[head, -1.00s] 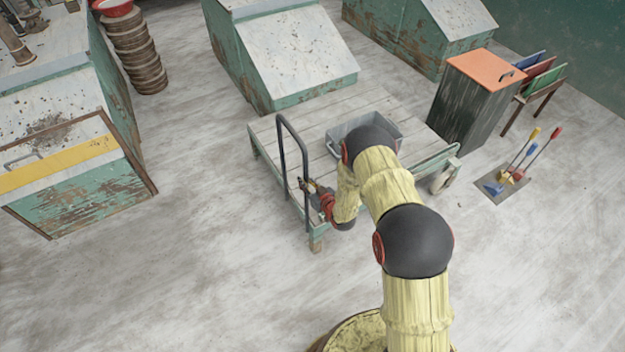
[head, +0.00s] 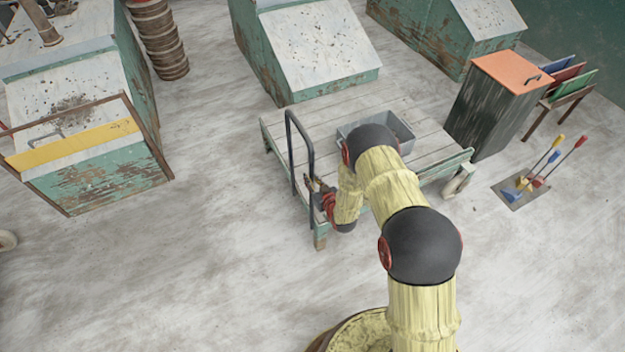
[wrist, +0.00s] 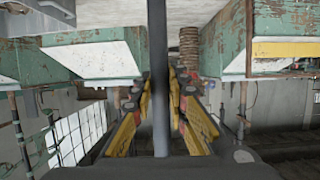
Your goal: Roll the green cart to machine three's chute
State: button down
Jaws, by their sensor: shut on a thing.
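The green cart (head: 270,134) has a plank deck, a green edge and a dark hoop handle (head: 289,150) at its left end. It stands on the floor in the middle of the head view, partly behind my arm. My gripper (head: 319,190) is shut on the handle's near upright. In the wrist view the handle bar (wrist: 159,45) runs between the yellow-padded fingers of my gripper (wrist: 161,90). Three green machines with pale sloping fronts show: one at left (head: 105,172), one behind the cart (head: 320,50), one at back right (head: 425,40). I see no numbers on them.
A grey tub (head: 398,127) sits on the deck. Right of the cart stand a dark bin with an orange lid (head: 510,72), a rack of coloured boards (head: 570,84) and a floor tray with tools (head: 515,200). Stacked round pieces (head: 160,45) stand at back left. Floor between the left machine and cart is clear.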

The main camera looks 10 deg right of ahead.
jog(key=s+a, duration=0.2)
jog(key=a, duration=0.5)
jog(key=shift+s+a, duration=0.2)
jog(key=shift+s, duration=0.05)
jog(key=shift+b, duration=0.3)
jog(key=s+a+b, duration=0.1)
jog(key=s+a, duration=0.1)
jog(key=a, duration=0.5)
jog(key=shift+s+a, duration=0.25)
jog(key=shift+a, duration=0.1)
jog(key=s+a+b, duration=0.1)
jog(key=s+a, duration=0.1)
jog(key=a, duration=0.5)
jog(key=shift+s+a, duration=0.25)
dwell(0.3)
jog(key=s+a+b, duration=0.2)
jog(key=a, duration=0.5)
jog(key=shift+s+a, duration=0.25)
jog(key=shift+a, duration=0.1)
dwell(0.3)
